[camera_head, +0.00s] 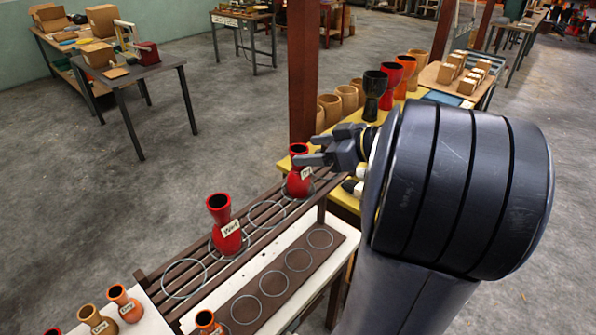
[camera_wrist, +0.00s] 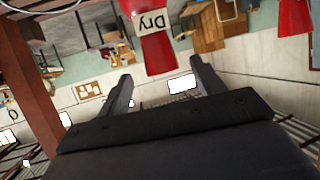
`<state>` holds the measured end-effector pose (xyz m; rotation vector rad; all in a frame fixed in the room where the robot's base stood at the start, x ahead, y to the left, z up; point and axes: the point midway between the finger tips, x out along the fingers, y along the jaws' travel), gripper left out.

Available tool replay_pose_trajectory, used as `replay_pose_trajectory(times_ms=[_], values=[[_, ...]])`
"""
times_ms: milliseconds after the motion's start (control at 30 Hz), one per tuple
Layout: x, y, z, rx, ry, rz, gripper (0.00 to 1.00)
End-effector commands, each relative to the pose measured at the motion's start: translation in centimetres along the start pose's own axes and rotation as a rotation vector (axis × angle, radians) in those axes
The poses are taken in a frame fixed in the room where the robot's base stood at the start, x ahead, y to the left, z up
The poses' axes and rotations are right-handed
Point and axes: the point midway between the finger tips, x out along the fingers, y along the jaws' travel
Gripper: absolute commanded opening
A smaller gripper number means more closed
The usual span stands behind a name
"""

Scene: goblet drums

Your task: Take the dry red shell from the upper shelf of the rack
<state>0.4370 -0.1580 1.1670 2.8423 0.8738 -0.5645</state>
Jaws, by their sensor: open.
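A red goblet-shaped shell (camera_head: 296,186) stands upright in a ring at the far end of the slatted upper shelf (camera_head: 262,238). Its pale tag reads "Dry" in the wrist view, where the shell (camera_wrist: 158,55) hangs into the picture from the top. My gripper (camera_head: 307,150) is open and empty beside this shell's upper part, fingers pointing left. In the wrist view the shell shows between and beyond the fingertips (camera_wrist: 160,70); contact cannot be told. A second red shell (camera_head: 218,206) stands nearer on the shelf, with a tag that seems to read "Wet".
Empty rings lie on the shelf and on a brown strip (camera_head: 296,272) below it. Smaller orange-brown shells (camera_head: 125,303) stand at lower left. A dark red post (camera_head: 303,70) rises behind the rack. A yellow table (camera_head: 402,100) with several drum shells stands behind my arm.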

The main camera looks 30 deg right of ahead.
Motion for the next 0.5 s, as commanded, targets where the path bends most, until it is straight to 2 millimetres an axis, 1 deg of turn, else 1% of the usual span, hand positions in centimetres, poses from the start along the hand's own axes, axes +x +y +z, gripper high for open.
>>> replay_pose_trajectory(times_ms=[133, 267, 400, 500], values=[[0.9, -0.1, -0.3, 0.001, 0.0, -0.003, 0.64], [2.7, -0.3, -0.7, 0.002, 0.0, -0.006, 0.64], [4.6, -0.2, -0.5, 0.002, 0.0, -0.004, 0.64], [5.3, -0.2, -0.4, 0.001, -0.001, -0.002, 0.64]])
